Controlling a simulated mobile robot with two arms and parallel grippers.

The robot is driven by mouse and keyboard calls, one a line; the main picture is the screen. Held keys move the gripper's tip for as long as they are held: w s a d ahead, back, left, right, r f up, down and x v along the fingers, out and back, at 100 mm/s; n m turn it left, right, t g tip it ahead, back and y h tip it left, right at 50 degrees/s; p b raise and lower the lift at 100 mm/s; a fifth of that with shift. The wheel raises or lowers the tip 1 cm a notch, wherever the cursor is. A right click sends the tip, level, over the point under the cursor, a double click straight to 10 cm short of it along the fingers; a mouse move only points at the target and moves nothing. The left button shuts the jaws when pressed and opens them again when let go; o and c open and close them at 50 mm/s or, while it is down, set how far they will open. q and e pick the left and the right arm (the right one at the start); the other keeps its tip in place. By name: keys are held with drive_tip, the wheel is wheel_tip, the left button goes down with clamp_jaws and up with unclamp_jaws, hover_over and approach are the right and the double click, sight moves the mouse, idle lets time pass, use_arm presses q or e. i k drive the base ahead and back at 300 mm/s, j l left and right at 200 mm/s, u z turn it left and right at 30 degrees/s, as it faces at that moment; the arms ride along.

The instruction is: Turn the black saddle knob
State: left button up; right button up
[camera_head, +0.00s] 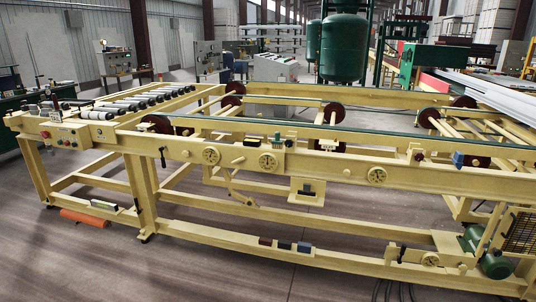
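Neither of my grippers shows in the head view. A long yellow machine frame (230,148) stands across the middle of the picture. I cannot tell for certain which part is the black saddle knob. A small black part (307,188) sits on a yellow bracket below the front rail, near the middle. A black handle (163,157) sticks out at the left of the front rail.
A roller section (150,97) and control buttons (66,136) are at the left end. A green motor (494,263) is at the lower right. Small blocks (285,245) sit on the lower rail. The floor in front (200,270) is clear.

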sight(289, 143)
drive_tip(key=i+l, duration=0.35)
drive_tip(key=l, duration=0.15)
drive_tip(key=i+j+z, duration=0.1)
drive_tip(key=i, duration=0.4)
drive_tip(key=i+j+z, duration=0.1)
drive_tip(key=i+j, duration=0.25)
drive_tip(key=i, duration=0.2)
drive_tip(key=i+j+z, duration=0.15)
drive_tip(key=i+j, duration=0.15)
drive_tip(key=i, duration=0.2)
